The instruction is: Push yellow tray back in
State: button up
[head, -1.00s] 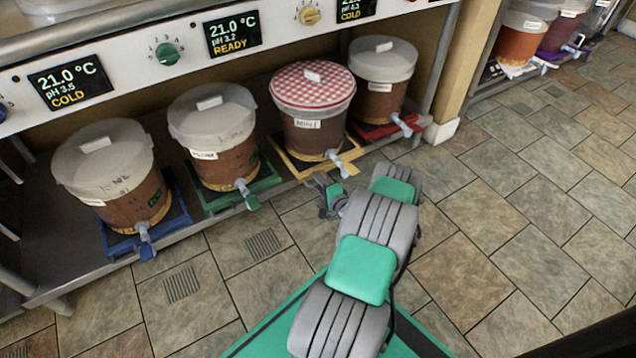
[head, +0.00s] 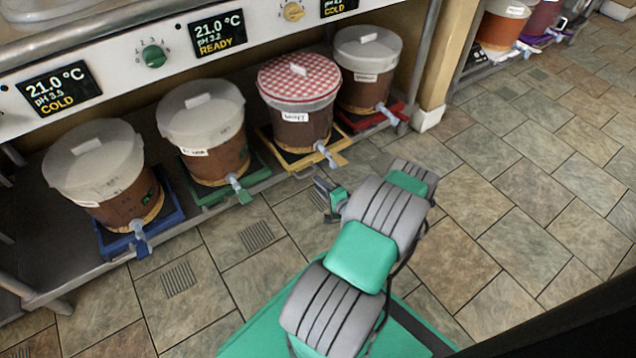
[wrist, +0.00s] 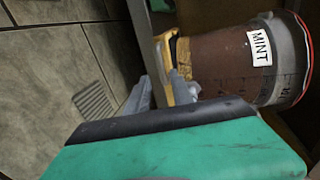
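The yellow tray (head: 266,137) lies on the low shelf under a brown bucket (head: 303,122) with a red-checked lid. Its front lies at about the shelf's front edge, and the bucket's pale spigot (head: 327,157) hangs over it. In the wrist view part of the yellow tray (wrist: 183,52) shows beside the bucket, labelled MINT (wrist: 225,62), and the spigot (wrist: 184,90). My gripper (head: 325,191) is low over the floor, just in front of the tray, with a small gap visible in the head view.
A green tray (head: 207,192) and a blue tray (head: 170,218) with buckets stand to the left, a red tray (head: 388,117) to the right. Their spigots stick out at the front. A post (head: 441,65) stands right of the shelf. The tiled floor (head: 530,190) is open.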

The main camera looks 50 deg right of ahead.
jog(key=shift+g+y, duration=0.3)
jog(key=shift+g, duration=0.6)
jog(key=r+p, duration=0.1)
jog(key=s+r+p, duration=0.1)
jog(key=r, duration=0.1)
jog(key=s+r+p, duration=0.1)
jog(key=shift+d+r, duration=0.25)
jog(key=shift+d, duration=0.1)
jog(key=c, duration=0.3)
jog(key=s+r+g+p, duration=0.1)
jog(key=s+a+r+g+p, duration=0.1)
jog(key=s, duration=0.1)
jog(key=s+a+r+g+p, duration=0.1)
jog(key=s, duration=0.1)
jog(key=shift+r+y, duration=0.2)
jog(key=shift+y, duration=0.1)
grip_shut()
jog(key=r+b+x, duration=0.1)
jog(key=b+x, duration=0.4)
jog(key=x, duration=0.8)
jog(key=shift+w+f+b, duration=0.25)
jog(key=shift+w+b, duration=0.15)
jog(key=shift+w, duration=0.25)
